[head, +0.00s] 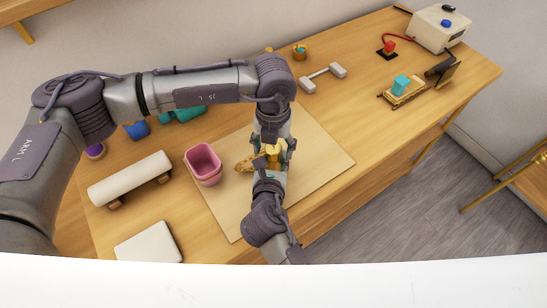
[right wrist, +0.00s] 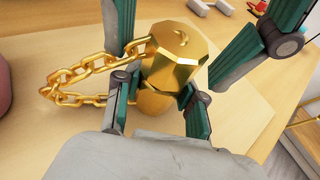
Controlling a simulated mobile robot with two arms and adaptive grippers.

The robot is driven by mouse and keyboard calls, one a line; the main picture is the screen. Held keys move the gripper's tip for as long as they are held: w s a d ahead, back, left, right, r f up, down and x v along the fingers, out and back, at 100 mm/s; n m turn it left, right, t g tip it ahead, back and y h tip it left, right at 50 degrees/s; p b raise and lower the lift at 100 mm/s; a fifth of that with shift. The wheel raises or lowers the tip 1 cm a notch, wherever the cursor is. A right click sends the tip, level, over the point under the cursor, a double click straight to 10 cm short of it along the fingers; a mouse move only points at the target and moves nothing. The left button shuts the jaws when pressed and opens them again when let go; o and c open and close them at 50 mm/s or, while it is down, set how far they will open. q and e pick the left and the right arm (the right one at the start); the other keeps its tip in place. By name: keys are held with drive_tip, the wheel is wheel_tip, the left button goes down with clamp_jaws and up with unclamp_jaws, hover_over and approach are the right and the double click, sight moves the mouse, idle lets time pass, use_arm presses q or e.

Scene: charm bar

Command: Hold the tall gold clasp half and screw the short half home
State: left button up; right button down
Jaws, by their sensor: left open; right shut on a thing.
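The gold clasp (head: 272,151) stands over the pale mat (head: 322,160). In the right wrist view the short half (right wrist: 182,52), faceted with a crescent mark on top, sits on the rounder tall half (right wrist: 155,101). Whether a gap lies between them is hard to tell. My right gripper (right wrist: 158,112) is shut on the tall half, one finger on each side. My left gripper (right wrist: 185,35) is open, its fingers on either side of the short half and apart from it. A gold chain (right wrist: 75,80) loops off to the left. In the head view the arms partly hide the clasp.
A pink cup (head: 203,165) stands left of the clasp. A white roll (head: 130,180) and a white pad (head: 148,243) lie farther left. The mat's right part is clear.

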use_arm(q)
wheel_tip(320, 180, up, 4)
drive_tip(key=shift+r, duration=0.1)
drive_tip(key=o, duration=0.6)
drive_tip(key=shift+c, duration=0.2)
wheel_tip(320, 180, up, 12)
idle(0.4)
use_arm(e)
drive_tip(key=c, duration=0.6)
unclamp_jaws()
